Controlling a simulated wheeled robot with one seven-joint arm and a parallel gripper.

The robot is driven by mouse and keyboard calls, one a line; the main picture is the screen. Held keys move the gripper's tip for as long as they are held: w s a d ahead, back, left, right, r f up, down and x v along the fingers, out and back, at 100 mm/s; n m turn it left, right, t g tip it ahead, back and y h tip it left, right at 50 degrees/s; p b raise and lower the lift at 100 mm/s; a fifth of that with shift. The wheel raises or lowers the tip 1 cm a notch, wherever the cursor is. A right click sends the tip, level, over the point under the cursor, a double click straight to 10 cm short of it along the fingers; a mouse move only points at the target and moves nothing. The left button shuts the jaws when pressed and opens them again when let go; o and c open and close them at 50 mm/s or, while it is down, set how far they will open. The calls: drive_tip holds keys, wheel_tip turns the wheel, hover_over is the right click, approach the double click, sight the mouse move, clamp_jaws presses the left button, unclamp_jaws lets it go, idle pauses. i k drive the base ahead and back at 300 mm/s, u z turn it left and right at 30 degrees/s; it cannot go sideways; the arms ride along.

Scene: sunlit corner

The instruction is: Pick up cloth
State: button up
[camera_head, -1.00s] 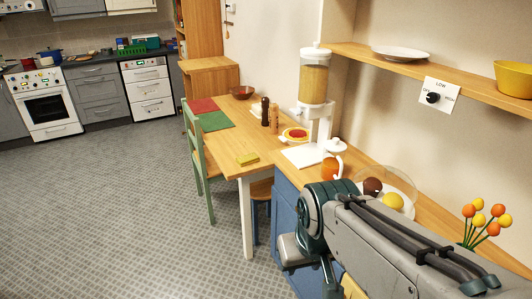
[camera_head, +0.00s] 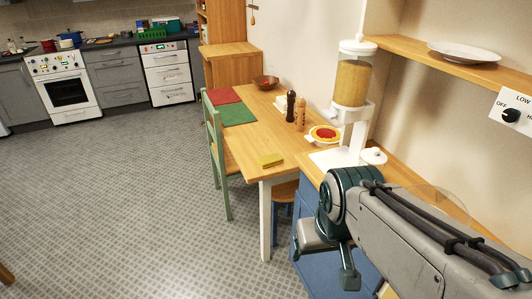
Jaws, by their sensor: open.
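A small folded yellow cloth (camera_head: 271,160) lies flat near the front edge of the wooden table (camera_head: 243,150). My gripper (camera_head: 323,268) hangs at the end of my arm, in front of the blue cabinet, lower than the tabletop and to the right of the cloth. Its jaws are open and apart from the cloth. My arm hides part of the counter and cabinet.
A green chair (camera_head: 216,140) stands at the table's left side. Pepper mills (camera_head: 291,106), a plate with red food (camera_head: 324,134) and a cereal dispenser (camera_head: 352,85) stand beyond the cloth. A shelf (camera_head: 450,63) juts out at right. The floor at left is clear.

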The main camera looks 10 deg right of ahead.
sight(271, 161)
drive_tip(key=u, duration=0.75)
drive_tip(key=i, duration=2.4)
drive_tip(key=z, duration=2.6)
